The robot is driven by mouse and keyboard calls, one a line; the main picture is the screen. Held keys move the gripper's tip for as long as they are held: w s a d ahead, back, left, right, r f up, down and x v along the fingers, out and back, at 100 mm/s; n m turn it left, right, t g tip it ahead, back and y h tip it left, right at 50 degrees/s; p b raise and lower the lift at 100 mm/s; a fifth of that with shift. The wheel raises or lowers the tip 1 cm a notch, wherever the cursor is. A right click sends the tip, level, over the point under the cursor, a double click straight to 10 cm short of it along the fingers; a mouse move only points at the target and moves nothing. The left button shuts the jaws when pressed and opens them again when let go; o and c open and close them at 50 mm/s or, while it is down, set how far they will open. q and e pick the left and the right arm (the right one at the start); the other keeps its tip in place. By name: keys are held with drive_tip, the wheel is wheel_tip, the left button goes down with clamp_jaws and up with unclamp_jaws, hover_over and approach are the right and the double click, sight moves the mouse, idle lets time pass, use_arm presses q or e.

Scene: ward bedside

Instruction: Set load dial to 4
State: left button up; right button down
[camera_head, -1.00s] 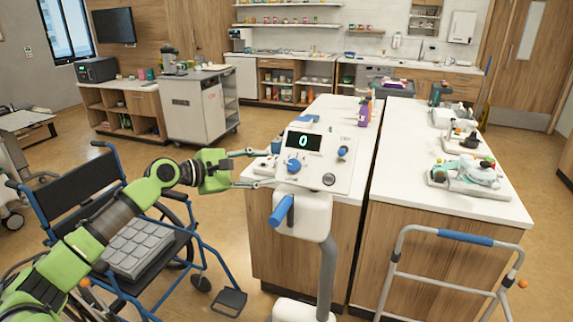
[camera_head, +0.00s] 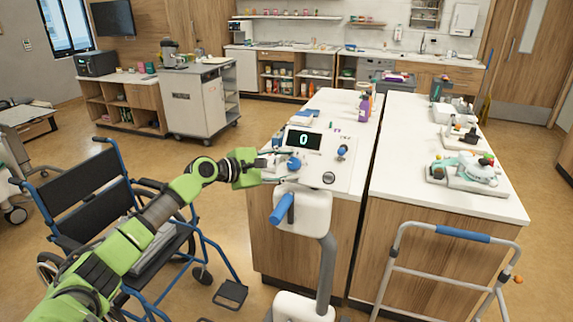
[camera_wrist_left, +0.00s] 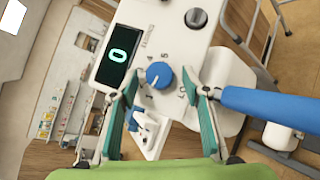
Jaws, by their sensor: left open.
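The console (camera_head: 345,178) stands in the centre of the head view, with a dark display (camera_head: 304,140) reading 0. The blue dial (camera_head: 293,163) on its panel also shows in the left wrist view (camera_wrist_left: 159,75), with printed marks around it and a pale pointer line toward its lower left. My left gripper (camera_head: 283,167) is at the panel from the left. In the left wrist view its open fingertips (camera_wrist_left: 169,86) lie either side of the dial, with gaps visible. Whether they reach its depth is unclear. My right gripper is not in view.
A blue handle (camera_head: 281,209) sticks out of the console's front and lies close beside one finger in the wrist view (camera_wrist_left: 275,108). A second blue knob (camera_head: 342,152) is at the panel's right. A wheelchair (camera_head: 95,200) stands left, a walking frame (camera_head: 450,236) right.

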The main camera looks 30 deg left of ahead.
use_arm(q)
drive_tip(key=c, duration=1.1)
